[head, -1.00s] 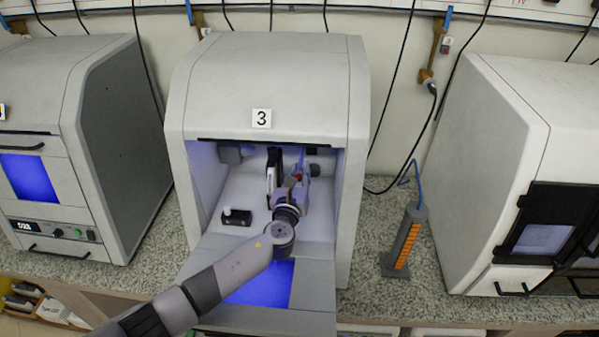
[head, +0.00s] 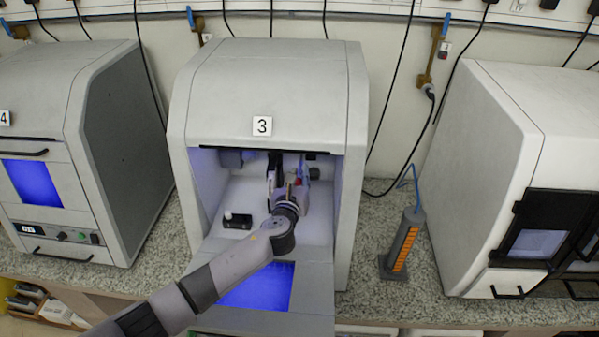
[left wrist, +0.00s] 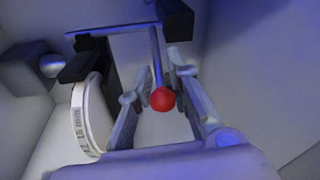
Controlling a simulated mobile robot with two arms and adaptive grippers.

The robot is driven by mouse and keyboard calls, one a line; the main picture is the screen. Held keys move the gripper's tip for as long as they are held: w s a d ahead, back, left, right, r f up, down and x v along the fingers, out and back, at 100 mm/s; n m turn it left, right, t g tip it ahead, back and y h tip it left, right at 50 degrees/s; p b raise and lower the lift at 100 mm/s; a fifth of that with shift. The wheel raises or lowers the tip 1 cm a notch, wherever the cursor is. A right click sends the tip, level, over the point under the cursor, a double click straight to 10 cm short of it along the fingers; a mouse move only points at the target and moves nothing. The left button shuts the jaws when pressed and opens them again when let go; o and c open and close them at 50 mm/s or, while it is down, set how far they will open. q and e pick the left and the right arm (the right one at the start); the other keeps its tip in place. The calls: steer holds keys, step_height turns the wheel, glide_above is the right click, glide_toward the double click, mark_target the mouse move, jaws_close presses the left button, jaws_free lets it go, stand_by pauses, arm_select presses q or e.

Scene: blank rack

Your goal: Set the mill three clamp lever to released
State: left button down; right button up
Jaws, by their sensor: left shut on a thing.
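Mill three (head: 262,85), a grey cabinet labelled 3, stands in the middle of the head view with its front open. My left gripper (head: 290,185) reaches inside it. In the left wrist view the clamp lever (left wrist: 156,60) is a thin rod with a red ball end (left wrist: 163,99). The ball lies between the two fingers of my left gripper (left wrist: 163,88), which are shut on the lever. My right gripper is out of view.
A white disc marked in mm (left wrist: 88,118) stands left of the fingers, near a dark block (left wrist: 88,62). A small black box with a white knob (head: 237,220) sits on the mill's floor. The cabinet walls are close on both sides. An orange-striped holder (head: 402,245) stands outside.

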arm_select(q)
steer(key=shift+s+r+g, duration=0.2)
steer(key=shift+r+g, duration=0.65)
steer(key=shift+g, duration=0.35)
steer(key=shift+s, duration=0.1)
steer(key=c, duration=1.7)
jaws_free()
steer(key=shift+s, duration=0.1)
steer(key=shift+f, duration=0.1)
steer(key=v, duration=1.2)
steer(key=shift+r, duration=0.2)
